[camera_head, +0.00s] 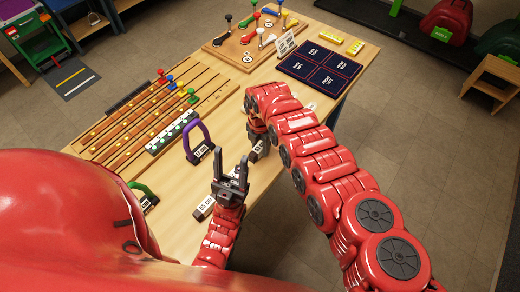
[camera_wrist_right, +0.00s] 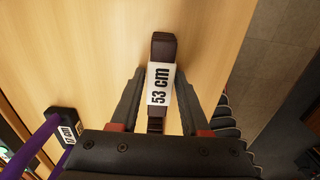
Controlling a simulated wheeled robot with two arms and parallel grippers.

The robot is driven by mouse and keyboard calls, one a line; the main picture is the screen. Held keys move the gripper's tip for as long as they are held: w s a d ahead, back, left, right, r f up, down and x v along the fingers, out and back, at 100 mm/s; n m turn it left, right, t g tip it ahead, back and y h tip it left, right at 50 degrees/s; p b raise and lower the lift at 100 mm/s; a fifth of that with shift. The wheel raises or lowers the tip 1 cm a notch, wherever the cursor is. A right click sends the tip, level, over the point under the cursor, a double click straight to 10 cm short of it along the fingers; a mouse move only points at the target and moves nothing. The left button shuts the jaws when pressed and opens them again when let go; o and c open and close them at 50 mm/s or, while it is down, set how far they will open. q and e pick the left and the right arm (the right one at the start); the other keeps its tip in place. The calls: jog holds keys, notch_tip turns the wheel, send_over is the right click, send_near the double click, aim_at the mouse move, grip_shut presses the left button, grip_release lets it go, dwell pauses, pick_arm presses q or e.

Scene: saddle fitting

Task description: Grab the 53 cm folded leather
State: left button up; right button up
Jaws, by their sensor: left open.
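The folded leather marked 53 cm is a dark brown strip (camera_wrist_right: 163,45) with a white label, on the light wood table in the right wrist view. My right gripper (camera_wrist_right: 160,85) is open, with one finger on each side of the labelled part. Whether the fingertips touch it is hard to tell. In the head view, my right gripper points down at the table near the middle, and its fingers are largely hidden. My left gripper (camera_head: 231,168) is open and empty, fingers pointing up, above a labelled dark piece (camera_head: 204,208) near the table's front.
A purple loop with a labelled block (camera_head: 195,141) stands left of my right gripper. A green loop (camera_head: 143,192) is farther left. A grooved wooden rack (camera_head: 150,115), a tool board (camera_head: 250,40) and a dark mat (camera_head: 320,66) occupy the back of the table.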

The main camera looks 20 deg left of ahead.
grip_shut()
